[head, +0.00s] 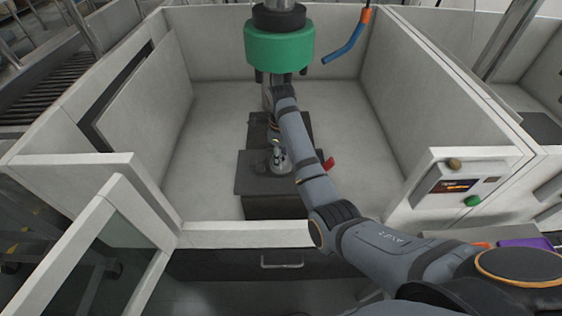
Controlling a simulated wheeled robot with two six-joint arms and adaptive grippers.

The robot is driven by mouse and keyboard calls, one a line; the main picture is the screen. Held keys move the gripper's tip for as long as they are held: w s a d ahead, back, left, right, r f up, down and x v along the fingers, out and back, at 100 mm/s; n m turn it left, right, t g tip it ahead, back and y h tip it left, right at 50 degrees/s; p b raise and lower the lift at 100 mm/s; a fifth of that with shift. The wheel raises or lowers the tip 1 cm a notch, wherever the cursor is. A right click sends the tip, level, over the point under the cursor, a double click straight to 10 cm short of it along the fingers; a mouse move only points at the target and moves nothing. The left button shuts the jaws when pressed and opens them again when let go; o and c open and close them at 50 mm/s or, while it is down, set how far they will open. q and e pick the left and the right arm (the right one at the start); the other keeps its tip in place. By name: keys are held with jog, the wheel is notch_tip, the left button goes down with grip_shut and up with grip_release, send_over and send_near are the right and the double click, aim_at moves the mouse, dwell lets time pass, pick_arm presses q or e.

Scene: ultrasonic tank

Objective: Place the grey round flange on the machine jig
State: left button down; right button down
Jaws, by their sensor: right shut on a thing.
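The machine jig (256,185) is a dark block standing inside the pale walled enclosure, under the green machine head. A small silvery metal part (279,160) stands on its top; I cannot tell whether it belongs to the jig. My right arm reaches in from the lower right, and its wrist is bent over the back of the jig. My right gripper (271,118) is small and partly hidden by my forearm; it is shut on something. I take that to be the grey round flange, but its outline cannot be made out. My left gripper is not in view.
The green machine head (279,47) hangs close above my wrist. A blue nozzle (345,44) hangs to its right. A red handle (329,164) sticks out beside the jig. A control panel (459,185) is at front right. The enclosure floor is clear on both sides.

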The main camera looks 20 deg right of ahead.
jog(key=shift+f, duration=0.5)
jog(key=c, duration=0.9)
grip_release()
jog(key=shift+f, duration=0.1)
jog(key=shift+o, duration=0.2)
